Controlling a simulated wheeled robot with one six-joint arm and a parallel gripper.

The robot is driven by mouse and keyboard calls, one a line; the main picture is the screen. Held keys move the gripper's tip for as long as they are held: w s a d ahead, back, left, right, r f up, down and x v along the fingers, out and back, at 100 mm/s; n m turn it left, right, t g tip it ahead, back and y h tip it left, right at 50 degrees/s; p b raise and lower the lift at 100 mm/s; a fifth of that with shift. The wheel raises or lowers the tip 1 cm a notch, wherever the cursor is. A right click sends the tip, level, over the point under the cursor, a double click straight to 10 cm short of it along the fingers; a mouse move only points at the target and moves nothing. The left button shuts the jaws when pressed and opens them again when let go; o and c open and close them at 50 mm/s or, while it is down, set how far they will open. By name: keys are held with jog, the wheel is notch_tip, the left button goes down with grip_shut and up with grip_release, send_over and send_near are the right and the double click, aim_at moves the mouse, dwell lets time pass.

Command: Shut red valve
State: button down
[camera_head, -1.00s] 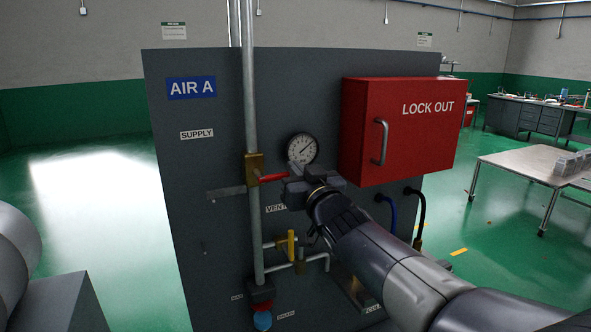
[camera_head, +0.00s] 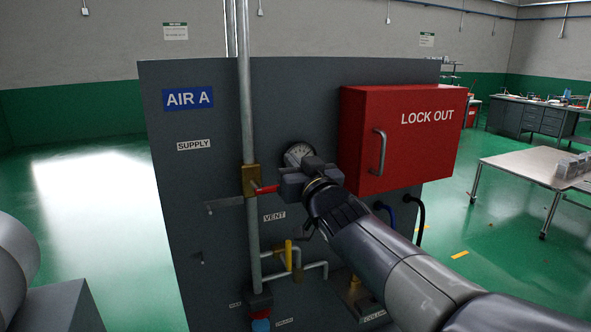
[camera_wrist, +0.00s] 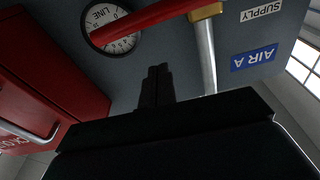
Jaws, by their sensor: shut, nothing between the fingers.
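The red valve has a brass body (camera_head: 251,181) on the vertical grey pipe. Its red handle (camera_head: 267,189) sticks out to the right, crosswise to the pipe; its outer part is hidden behind my gripper (camera_head: 284,187) in the head view. In the wrist view, which is upside down, the red handle (camera_wrist: 150,18) runs from the brass piece (camera_wrist: 205,12) across the front of the gauge. My gripper's fingers (camera_wrist: 158,72) are shut and empty, pointing at the panel, with a visible gap in the picture between tips and handle. Contact cannot be told.
A pressure gauge (camera_head: 297,153) sits above my gripper, partly covered. The red LOCK OUT box (camera_head: 400,135) stands out from the panel (camera_head: 300,80) on the right. A yellow valve handle (camera_head: 289,254) and small pipes are below. The panel left of the pipe is mostly clear.

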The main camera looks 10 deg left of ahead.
jog(key=b+v, duration=0.1)
jog(key=v, duration=0.8)
jog(key=shift+s+f, duration=0.2)
jog(key=shift+f, duration=0.05)
jog(key=w+a+r+n+g, duration=0.1)
jog(key=w+a+n, duration=0.1)
jog(key=a+n, duration=0.3)
jog(key=w+a+r+n+g+y, duration=0.1)
jog(key=a+n, duration=0.5)
jog(key=n, duration=0.7)
jog(key=shift+w+r+g, duration=0.3)
jog(key=shift+w+r, duration=0.2)
jog(key=shift+d+y, duration=0.1)
jog(key=shift+y, duration=0.2)
